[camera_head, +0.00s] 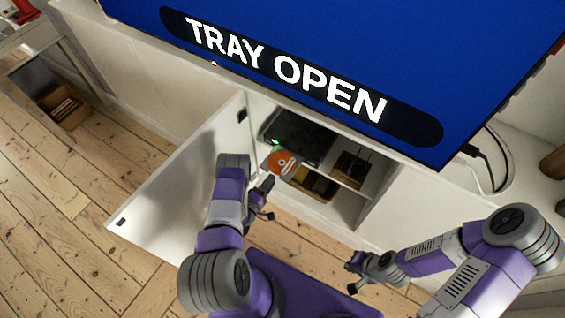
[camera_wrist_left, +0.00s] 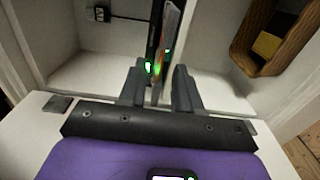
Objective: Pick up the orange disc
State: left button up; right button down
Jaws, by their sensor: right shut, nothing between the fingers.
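The orange disc (camera_head: 283,163) lies on the tray sticking out of a black disc player (camera_head: 297,136) in an open cabinet. My left gripper (camera_head: 265,191) is just in front of the disc. In the left wrist view, the left gripper's fingers (camera_wrist_left: 159,88) stand apart. The edge-on player and tray (camera_wrist_left: 171,35), with green lights, show beyond and between them; the disc's face cannot be made out there, and I cannot tell whether the fingers touch it. My right gripper (camera_head: 356,275) is shut and empty, low over the floor, away from the disc.
A screen (camera_head: 300,50) reading "TRAY OPEN" stands above the cabinet. The open white door (camera_head: 175,185) is left of my left arm. A wooden box (camera_wrist_left: 268,40) is in the cabinet. Cables (camera_head: 490,160) hang at right. Floorboards (camera_head: 60,230) at left are clear.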

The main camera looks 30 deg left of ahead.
aim_at(282, 163)
pick_arm(q)
jog(key=w, duration=0.2)
jog(key=w+b, duration=0.1)
jog(key=w, duration=0.2)
jog(key=shift+d+f, duration=0.2)
grip_shut()
